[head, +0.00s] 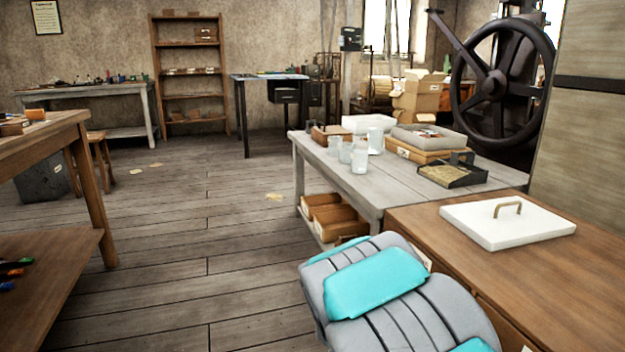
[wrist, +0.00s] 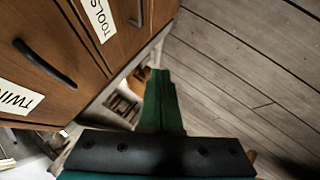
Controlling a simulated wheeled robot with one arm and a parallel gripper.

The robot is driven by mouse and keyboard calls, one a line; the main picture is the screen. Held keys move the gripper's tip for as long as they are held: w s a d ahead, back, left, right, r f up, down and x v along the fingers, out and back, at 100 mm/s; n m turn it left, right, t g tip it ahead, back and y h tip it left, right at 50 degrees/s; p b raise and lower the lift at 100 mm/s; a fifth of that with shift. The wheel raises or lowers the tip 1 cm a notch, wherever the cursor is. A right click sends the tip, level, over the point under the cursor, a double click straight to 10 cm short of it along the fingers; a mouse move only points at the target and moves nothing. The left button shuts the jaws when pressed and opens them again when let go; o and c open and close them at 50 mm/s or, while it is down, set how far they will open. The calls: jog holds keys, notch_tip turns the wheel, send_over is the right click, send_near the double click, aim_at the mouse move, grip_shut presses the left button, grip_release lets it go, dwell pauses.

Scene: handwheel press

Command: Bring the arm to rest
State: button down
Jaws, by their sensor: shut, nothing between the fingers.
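My arm (head: 385,300), grey with teal panels, reaches up from the bottom of the head view beside the wooden cabinet. Its far end and my gripper are hidden in that view. In the wrist view my gripper (wrist: 160,74) shows as green fingers, closed together and empty. It points along the front of the wooden drawers, with the plank floor below and to the right. The fingers appear apart from the drawer fronts.
Drawers labelled TOOLS (wrist: 112,30) and TWINE (wrist: 30,75) have dark handles. A white lid (head: 507,222) lies on the cabinet top (head: 450,240). A grey table (head: 345,180) holds glass jars and trays. A large handwheel (head: 497,83) stands behind. The floor (head: 200,240) left is open.

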jog(key=s+r+m+g+y+p, duration=0.1)
jog(key=s+r, duration=0.5)
jog(key=s, duration=0.8)
jog(key=s+d+r+m+g+y+p, duration=0.1)
jog(key=s+r+g, duration=0.4)
jog(key=s, duration=0.9)
jog(key=s+d+r+m+g+y+p, duration=0.1)
jog(key=s+r+m+g+p, duration=0.2)
jog(key=s, duration=1.1)
notch_tip(320, 180, up, 4)
jog(key=shift+s+f+m+g, duration=0.25)
jog(key=shift+m+g, duration=0.15)
jog(key=shift+g, duration=0.6)
